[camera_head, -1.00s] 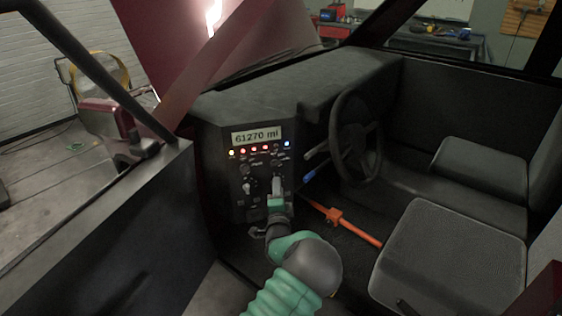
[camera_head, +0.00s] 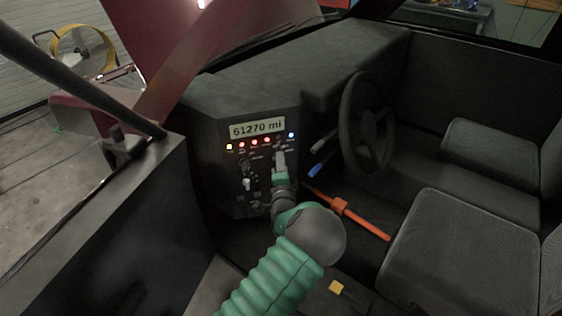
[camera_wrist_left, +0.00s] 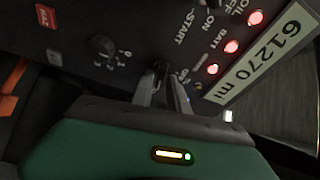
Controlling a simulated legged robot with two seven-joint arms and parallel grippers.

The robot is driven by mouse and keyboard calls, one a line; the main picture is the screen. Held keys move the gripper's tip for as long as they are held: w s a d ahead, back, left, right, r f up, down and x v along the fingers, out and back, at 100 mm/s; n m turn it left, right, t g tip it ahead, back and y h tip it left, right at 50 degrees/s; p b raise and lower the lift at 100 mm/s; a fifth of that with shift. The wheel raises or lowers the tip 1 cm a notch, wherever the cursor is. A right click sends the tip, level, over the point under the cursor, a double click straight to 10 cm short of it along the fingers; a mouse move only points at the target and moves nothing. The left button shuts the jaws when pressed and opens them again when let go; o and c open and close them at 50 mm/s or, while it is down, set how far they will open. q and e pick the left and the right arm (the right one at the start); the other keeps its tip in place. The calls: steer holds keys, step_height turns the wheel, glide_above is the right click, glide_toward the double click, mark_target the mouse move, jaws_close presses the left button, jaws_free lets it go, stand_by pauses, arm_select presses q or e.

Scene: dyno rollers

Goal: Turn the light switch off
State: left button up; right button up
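The dark control panel (camera_head: 224,178) has a lit "61270 mi" display, a row of lit indicators, and knobs and switches. My left gripper (camera_head: 279,158) is at the panel's upper right, below the indicators, and hides controls there. In the left wrist view the gripper's fingertips (camera_wrist_left: 164,74) are close together at a small dark switch (camera_wrist_left: 160,67). I cannot tell whether they grip it. The label beside it is partly hidden, so I cannot confirm it is the light switch. My right gripper is not in view.
A steering wheel (camera_head: 366,123) and column levers (camera_head: 320,158) stand right of the panel. An orange-red lever (camera_head: 343,207) lies below them. Seats (camera_head: 449,257) fill the right. A dark door panel (camera_head: 110,225) is at left. A dial knob (camera_wrist_left: 101,46) sits beside the gripper.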

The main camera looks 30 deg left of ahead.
arm_select(q)
steer(key=shift+a+r, duration=0.1)
steer(key=shift+r, duration=0.05)
jaws_close()
steer(key=shift+a, duration=0.1)
steer(key=shift+s+n+g+y+b, duration=0.1)
steer(key=shift+n+g+y+b, duration=0.2)
steer(key=shift+n+y+b, duration=1.5)
steer(key=shift+n+g+y+b, duration=0.25)
steer(key=shift+n+b, duration=1.95)
steer(key=shift+n, duration=2.35)
steer(key=shift+s+n+g+y+b, duration=0.1)
steer(key=shift+n+g+y+b, duration=0.5)
steer(key=shift+n+b, duration=2)
steer(key=shift+n+t+y+p, duration=0.25)
steer(key=shift+n+p, duration=0.3)
steer(key=shift+n, duration=0.2)
